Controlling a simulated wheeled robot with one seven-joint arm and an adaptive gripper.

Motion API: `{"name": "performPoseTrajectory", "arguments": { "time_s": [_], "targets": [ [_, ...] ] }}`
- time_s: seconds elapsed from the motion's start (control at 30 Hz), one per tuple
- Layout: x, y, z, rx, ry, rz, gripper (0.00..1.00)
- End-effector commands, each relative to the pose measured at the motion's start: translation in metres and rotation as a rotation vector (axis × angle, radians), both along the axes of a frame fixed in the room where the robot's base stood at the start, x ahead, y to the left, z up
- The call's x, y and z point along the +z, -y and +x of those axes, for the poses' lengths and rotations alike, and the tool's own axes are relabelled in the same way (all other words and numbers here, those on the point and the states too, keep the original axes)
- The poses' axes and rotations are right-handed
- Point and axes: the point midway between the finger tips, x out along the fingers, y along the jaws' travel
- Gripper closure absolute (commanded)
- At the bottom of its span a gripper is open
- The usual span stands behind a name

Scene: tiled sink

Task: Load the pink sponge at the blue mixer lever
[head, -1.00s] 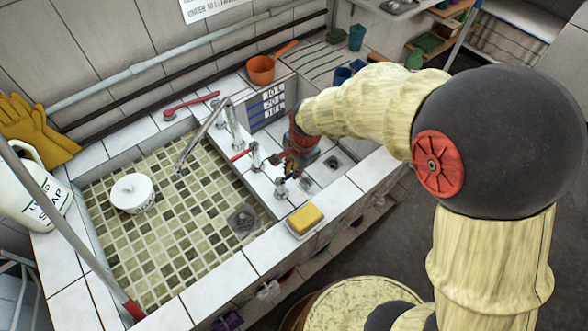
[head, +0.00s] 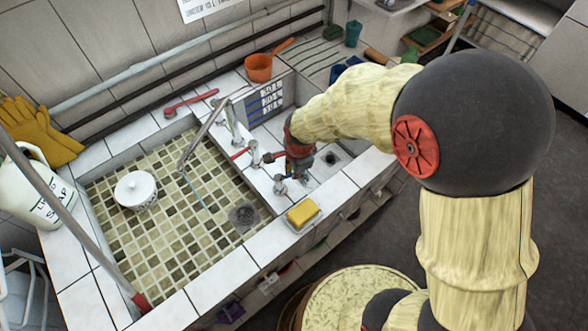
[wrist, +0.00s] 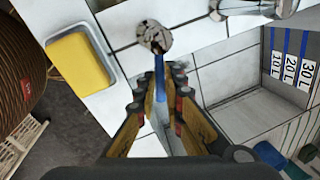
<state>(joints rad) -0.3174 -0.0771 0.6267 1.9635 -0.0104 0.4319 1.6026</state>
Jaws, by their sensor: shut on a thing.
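The blue mixer lever (wrist: 159,75) extends from a round metal tap body (wrist: 154,37) down between my fingers in the wrist view. My gripper (wrist: 161,97) is shut on this lever; it also shows at the tap in the head view (head: 293,176). A red lever (head: 241,154) is on the mixer farther back. A thin bluish stream of water (head: 196,194) falls from the spout (head: 181,168) into the basin. I see no pink sponge; a yellow sponge (head: 302,211) lies in a small dish beside the tap, also in the wrist view (wrist: 82,62).
An orange saucepan (head: 258,68) stands on the back ledge. A soap jug (head: 30,190) and yellow gloves (head: 38,130) are at left. A small side basin with volume marks (wrist: 292,60) lies beside my gripper.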

Motion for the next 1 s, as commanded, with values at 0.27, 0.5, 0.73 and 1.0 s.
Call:
{"name": "performPoseTrajectory", "arguments": {
  "time_s": [0.27, 0.5, 0.73, 1.0],
  "targets": [
    [0.000, 0.000, 0.000, 0.000, 0.000, 0.000, 0.75],
    [0.000, 0.000, 0.000, 0.001, 0.000, 0.000, 0.71],
    [0.007, 0.000, -0.001, 0.001, 0.001, 0.000, 0.71],
    [0.055, 0.003, -0.009, 0.001, 0.005, 0.001, 0.71]
  ]
}}
